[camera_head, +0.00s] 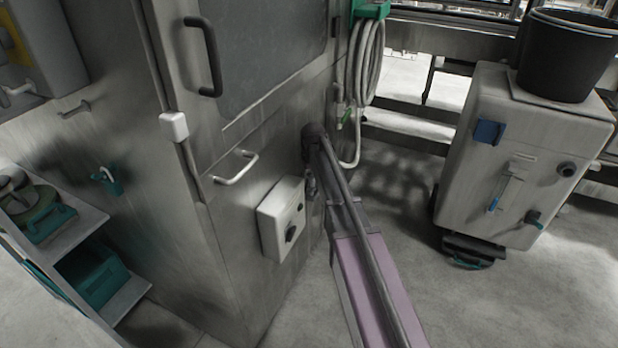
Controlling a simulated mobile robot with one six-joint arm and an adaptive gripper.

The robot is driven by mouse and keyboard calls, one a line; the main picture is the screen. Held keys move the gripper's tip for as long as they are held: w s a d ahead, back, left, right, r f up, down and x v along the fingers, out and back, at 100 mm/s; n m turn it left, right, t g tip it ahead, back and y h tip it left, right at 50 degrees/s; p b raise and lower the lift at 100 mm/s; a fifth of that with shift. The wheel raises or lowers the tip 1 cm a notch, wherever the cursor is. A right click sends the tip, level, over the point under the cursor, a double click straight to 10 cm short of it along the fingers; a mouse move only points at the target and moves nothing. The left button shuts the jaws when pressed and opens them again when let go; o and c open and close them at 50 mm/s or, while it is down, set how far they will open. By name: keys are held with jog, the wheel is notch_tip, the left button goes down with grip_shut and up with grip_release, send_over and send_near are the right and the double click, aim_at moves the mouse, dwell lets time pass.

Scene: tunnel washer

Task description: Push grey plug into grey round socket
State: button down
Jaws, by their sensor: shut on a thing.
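A pale box (275,222) is mounted low on the steel machine wall. A dark round socket-like fitting (291,234) is on its front, with a smaller round fitting (299,207) above it. My gripper (311,186) is small and dark, just right of the box at the end of my arm. It appears apart from the box front. It is shut on the grey plug, but the plug is too small and dark to make out clearly. My arm comes up from the bottom right.
A steel handle (236,168) sticks out above the box. A coiled hose (365,65) hangs behind my arm. A grey cabinet (480,160) with a black bucket (566,55) stands right. Shelves with green bins (92,277) are left. Open floor (490,300) lies at bottom right.

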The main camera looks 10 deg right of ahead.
jog(key=shift+f, duration=0.2)
jog(key=shift+c, duration=1.4)
grip_release()
jog(key=shift+r, duration=0.1)
notch_tip(320, 180, up, 2)
jog(key=shift+s+r+p, duration=0.15)
jog(key=shift+r+p, duration=0.05)
jog(key=shift+p, duration=1)
jog(key=r+p, duration=0.3)
jog(key=shift+s+d+r, duration=0.1)
jog(key=shift+d+r, duration=0.15)
jog(key=shift+d, duration=0.05)
notch_tip(320, 180, up, 8)
jog(key=p, duration=0.8)
jog(key=shift+s+f, duration=0.15)
jog(key=shift+s, duration=0.3)
jog(key=shift+d, duration=0.1)
